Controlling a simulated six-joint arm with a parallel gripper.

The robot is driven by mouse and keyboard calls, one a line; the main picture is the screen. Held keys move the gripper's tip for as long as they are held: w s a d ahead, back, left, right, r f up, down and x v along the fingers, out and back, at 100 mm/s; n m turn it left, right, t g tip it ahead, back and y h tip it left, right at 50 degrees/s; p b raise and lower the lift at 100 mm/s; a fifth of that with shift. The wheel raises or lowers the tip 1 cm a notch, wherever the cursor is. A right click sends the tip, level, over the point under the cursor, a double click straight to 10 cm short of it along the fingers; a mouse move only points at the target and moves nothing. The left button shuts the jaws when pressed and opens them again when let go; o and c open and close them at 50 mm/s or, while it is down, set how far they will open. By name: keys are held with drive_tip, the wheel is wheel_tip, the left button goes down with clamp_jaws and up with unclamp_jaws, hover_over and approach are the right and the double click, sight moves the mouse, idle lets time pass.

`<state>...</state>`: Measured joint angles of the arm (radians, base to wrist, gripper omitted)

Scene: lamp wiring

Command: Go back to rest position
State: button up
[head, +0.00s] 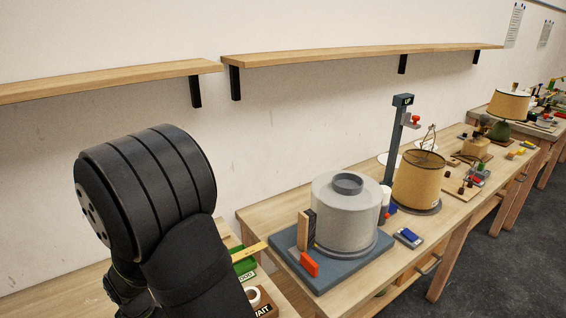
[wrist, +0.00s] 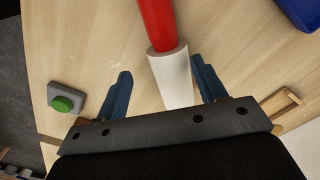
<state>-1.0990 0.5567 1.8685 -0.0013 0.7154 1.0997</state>
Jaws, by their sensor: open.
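In the wrist view my gripper (wrist: 164,75) is open, with its two blue fingers spread apart. A white cylinder with a red upper part (wrist: 163,30) shows between the fingers in the picture. Bare tabletop shows between it and each finger, so neither finger appears to touch it. Its lower end is hidden behind the gripper body, and I cannot tell how far below the fingers it is. In the head view my black arm fills the lower left, and the gripper itself is out of sight.
A grey box with a green button (wrist: 63,103) is left of the gripper. A blue object (wrist: 299,13) is at the upper right corner. In the head view, a grey drum (head: 346,215) on a blue base and a tan lampshade (head: 418,180) stand on the bench. Shelves (head: 350,55) line the wall.

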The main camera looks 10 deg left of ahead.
drive_tip(key=shift+f, duration=0.9)
drive_tip(key=shift+r, duration=1.85)
drive_tip(key=shift+o, duration=0.5)
drive_tip(key=o, duration=0.7)
drive_tip(key=w+d+r+m, duration=0.2)
drive_tip(key=w+r+m, duration=0.4)
drive_tip(key=w, duration=0.7)
drive_tip(key=w+d+r+m, duration=0.3)
drive_tip(key=w+r, duration=0.6)
drive_tip(key=w, duration=0.4)
wheel_tip(320, 180, down, 10)
drive_tip(key=shift+a+f, duration=0.1)
